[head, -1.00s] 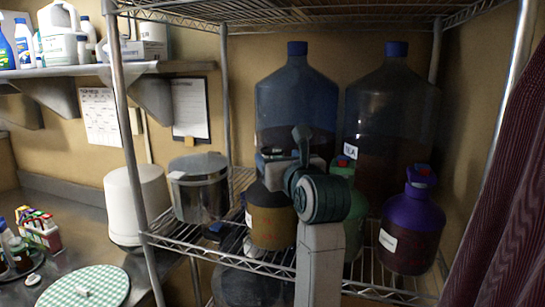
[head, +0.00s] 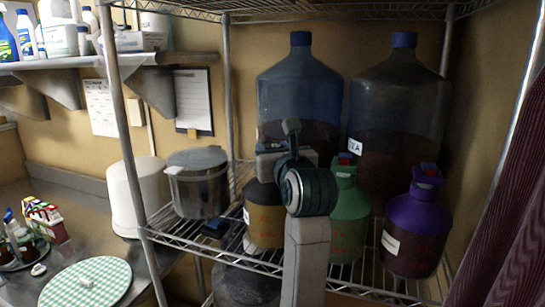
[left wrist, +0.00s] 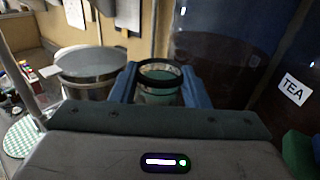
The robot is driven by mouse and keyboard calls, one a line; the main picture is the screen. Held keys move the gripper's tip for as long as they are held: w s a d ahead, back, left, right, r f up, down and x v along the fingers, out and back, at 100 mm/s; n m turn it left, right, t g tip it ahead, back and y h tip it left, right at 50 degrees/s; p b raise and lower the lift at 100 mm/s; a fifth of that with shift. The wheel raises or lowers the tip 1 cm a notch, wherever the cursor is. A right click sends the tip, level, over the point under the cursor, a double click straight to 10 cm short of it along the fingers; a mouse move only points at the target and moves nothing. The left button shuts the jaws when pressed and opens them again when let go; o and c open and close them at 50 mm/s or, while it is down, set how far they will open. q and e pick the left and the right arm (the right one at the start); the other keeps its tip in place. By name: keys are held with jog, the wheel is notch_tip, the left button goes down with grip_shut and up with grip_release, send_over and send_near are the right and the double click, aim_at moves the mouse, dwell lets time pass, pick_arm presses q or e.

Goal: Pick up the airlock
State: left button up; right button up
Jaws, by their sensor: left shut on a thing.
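My left gripper (head: 284,155) is in front of the yellow-brown jug (head: 264,222) on the wire shelf, around the height of its top. In the head view my wrist hides its fingertips and the jug's neck. In the left wrist view the blue fingers (left wrist: 157,85) are shut on a round thing with a dark rim and a clear, greenish middle, which looks like the airlock (left wrist: 160,90). I cannot tell whether it still touches the jug. The green jug (head: 350,222) and the purple jug (head: 417,226) have red-and-blue tops. My right gripper is not in view.
Two large blue-capped bottles (head: 299,85) stand behind the jugs, close to my arm. A steel pot (head: 197,185) stands to the left on the shelf (head: 180,230). Shelf posts (head: 127,150) bound the space. A counter with a checked round mat (head: 85,285) is at lower left.

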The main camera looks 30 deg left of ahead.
pick_arm(q)
jog(key=shift+c, duration=0.2)
jog(key=shift+a+r+b, duration=0.15)
jog(key=shift+r+b, duration=0.85)
jog(key=shift+b, duration=0.05)
pick_arm(e)
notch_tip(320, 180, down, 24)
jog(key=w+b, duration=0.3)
jog(key=b, duration=2)
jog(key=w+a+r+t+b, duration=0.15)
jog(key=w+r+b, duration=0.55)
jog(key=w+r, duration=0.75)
pick_arm(q)
jog(key=r+b+v, duration=0.1)
jog(key=b+v, duration=0.5)
jog(key=v, duration=0.9)
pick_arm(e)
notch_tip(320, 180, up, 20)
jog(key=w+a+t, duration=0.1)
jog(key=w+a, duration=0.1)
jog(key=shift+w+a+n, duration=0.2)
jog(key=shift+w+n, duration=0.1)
